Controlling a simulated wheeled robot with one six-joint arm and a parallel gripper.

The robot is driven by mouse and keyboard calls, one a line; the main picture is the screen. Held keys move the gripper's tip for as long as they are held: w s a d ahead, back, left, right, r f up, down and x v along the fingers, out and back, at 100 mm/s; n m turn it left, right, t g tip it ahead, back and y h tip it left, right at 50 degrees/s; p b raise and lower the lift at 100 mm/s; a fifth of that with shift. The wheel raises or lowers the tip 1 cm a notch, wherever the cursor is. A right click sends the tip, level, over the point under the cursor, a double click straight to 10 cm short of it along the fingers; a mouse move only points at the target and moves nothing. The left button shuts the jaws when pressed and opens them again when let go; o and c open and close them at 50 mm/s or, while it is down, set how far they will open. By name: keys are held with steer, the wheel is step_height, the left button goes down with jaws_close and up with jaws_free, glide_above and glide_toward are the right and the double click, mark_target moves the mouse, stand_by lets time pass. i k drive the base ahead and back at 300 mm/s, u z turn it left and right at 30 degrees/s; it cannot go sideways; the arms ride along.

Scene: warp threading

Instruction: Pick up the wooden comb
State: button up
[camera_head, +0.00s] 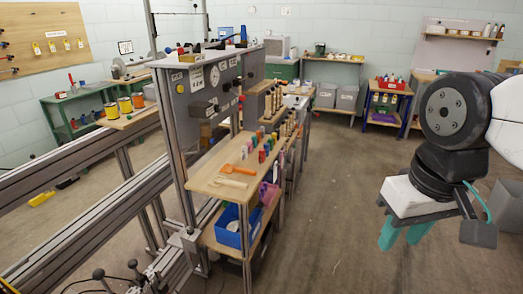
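A small pale wooden piece (231,183), which looks like the wooden comb, lies flat near the front end of a wooden shelf top (207,183). It is too small for me to make out teeth. An orange tool (240,170) lies just behind it. My gripper (404,236) hangs at the right of the view, over open floor, well apart from the shelf. Its two teal fingers point down with a gap between them, and I see nothing held there.
Several coloured spools (266,146) stand farther back on the shelf top. A blue bin (237,226) sits on the lower shelf. Metal rails (80,216) fill the left. The floor (325,205) between shelf and gripper is clear.

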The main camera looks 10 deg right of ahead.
mark_target(217, 181)
steer(key=u, duration=0.05)
steer(key=k, duration=0.4)
steer(key=z, duration=0.9)
steer(key=i, duration=1.9)
steer(key=u, duration=1.15)
steer(key=i, duration=0.5)
steer(key=u, duration=0.55)
